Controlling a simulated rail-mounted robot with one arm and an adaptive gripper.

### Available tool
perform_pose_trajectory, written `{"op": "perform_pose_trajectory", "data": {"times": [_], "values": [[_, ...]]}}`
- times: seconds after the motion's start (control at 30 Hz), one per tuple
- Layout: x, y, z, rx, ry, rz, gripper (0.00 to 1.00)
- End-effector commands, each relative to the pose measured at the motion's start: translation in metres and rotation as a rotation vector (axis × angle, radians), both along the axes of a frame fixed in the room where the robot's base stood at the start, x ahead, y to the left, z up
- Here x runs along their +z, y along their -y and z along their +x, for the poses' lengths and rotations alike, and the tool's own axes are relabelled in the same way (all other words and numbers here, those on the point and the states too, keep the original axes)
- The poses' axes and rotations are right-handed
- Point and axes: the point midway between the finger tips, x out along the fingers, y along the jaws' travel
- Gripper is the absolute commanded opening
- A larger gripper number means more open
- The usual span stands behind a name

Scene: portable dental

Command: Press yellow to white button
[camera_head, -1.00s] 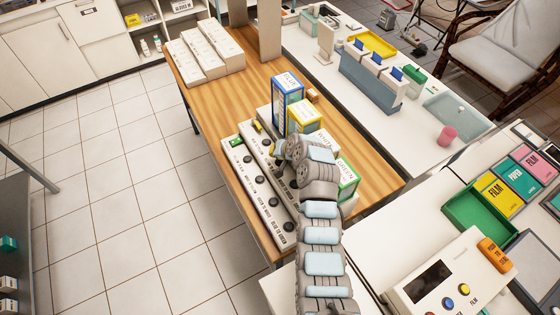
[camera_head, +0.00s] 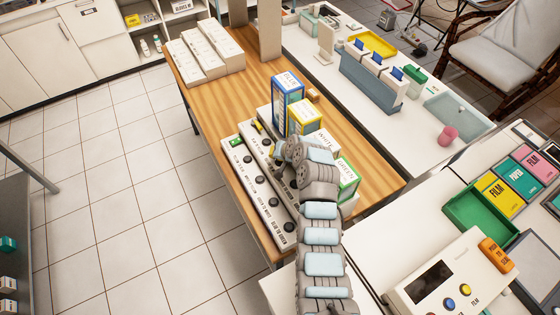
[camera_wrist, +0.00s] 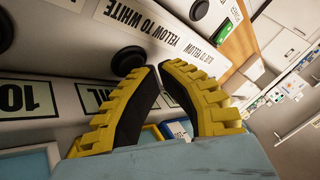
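In the wrist view my gripper (camera_wrist: 159,68) has two yellow, ribbed fingers with dark inner pads, their tips drawn together. A round black button (camera_wrist: 128,60) lies just beyond the tips on a white panel, beside the "YELLOW TO WHITE" label (camera_wrist: 140,28). I cannot tell whether the tips touch it. Another black button (camera_wrist: 200,9) lies farther up, and a second, partly readable label ending in "YELLOW" (camera_wrist: 208,62) is to the right. In the head view the long white panel (camera_head: 258,190) with a row of black knobs lies on the wooden table; my arm hides the fingertips.
Blue (camera_head: 287,92), yellow (camera_head: 304,117) and green (camera_head: 348,180) labelled boxes stand close behind the panels, with a "WHITE" box (camera_head: 323,140) between. White blocks (camera_head: 205,50) are at the table's far end. The table's middle (camera_head: 235,95) is clear.

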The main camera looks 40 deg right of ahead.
Motion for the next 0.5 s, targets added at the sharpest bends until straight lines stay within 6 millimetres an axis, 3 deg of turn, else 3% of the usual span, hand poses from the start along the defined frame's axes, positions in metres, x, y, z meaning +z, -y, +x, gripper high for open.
{"op": "perform_pose_trajectory", "data": {"times": [0.5], "values": [[-0.0058,0.0006,-0.0014,-0.001,-0.004,0.0,0.0]]}}
